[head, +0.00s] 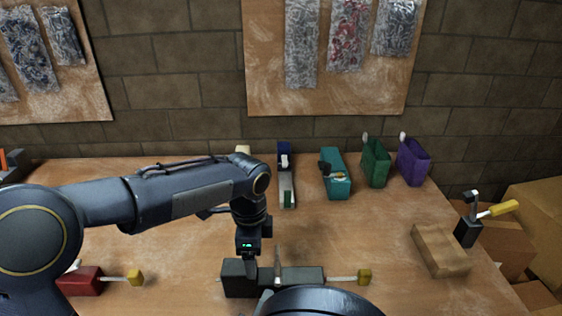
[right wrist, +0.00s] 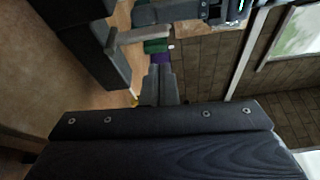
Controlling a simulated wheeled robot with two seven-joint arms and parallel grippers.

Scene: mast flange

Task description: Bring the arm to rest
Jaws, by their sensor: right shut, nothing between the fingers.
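My left arm (head: 165,200) reaches in from the left in the head view. It bends down to the left gripper (head: 250,268), which points down at a long dark block (head: 305,277) on the bench. Its fingers are too small and overlapped to read. My right gripper shows in the right wrist view (right wrist: 160,85), with its grey fingers together and nothing between them. In the head view, my dark right wrist (head: 325,302) is at the bottom edge, in front of the dark block, and hides part of it.
A red block (head: 82,280) with a yellow-tipped handle is at left. A wooden block (head: 440,250) and a black clamp (head: 467,232) are at right.

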